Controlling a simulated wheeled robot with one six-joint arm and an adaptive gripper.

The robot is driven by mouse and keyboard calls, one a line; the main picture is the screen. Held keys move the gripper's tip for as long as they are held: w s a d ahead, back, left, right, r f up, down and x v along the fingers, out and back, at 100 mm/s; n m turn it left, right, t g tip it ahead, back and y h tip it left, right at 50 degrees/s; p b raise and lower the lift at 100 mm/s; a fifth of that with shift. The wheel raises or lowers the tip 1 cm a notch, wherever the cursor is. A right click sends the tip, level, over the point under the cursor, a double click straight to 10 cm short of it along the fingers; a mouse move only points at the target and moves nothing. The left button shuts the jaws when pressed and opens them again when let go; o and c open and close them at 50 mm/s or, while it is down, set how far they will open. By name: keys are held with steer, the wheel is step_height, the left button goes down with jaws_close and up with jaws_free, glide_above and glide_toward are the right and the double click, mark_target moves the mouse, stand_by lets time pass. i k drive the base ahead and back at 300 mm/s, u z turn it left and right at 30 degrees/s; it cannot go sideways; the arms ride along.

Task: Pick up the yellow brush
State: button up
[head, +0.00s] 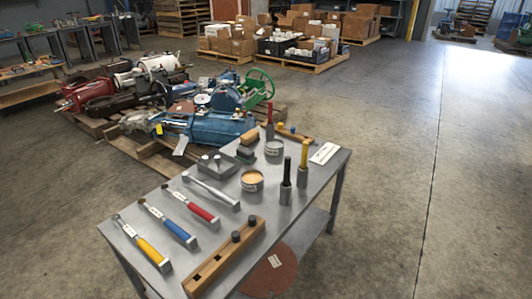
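Two yellow-handled tools are on the grey metal table (222,230), and I cannot tell for certain which is the brush. One yellow-handled tool (304,160) stands upright near the table's right edge, with a grey cylindrical lower part. A black-handled tool (286,178) of the same form stands just left of it, and a red-handled one (270,122) stands farther back. The other yellow-handled tool (148,250) lies flat at the front left corner, with a dark tip and a pale label. My gripper is not in view.
Blue (170,226) and red (198,209) tools lie beside the flat yellow one. Pallets of machinery (205,125) stand behind. The floor at right (400,190) is clear.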

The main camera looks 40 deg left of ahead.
mark_target(305, 144)
steer(key=u, duration=0.95)
steer(key=i, duration=0.9)
steer(key=u, duration=0.95)
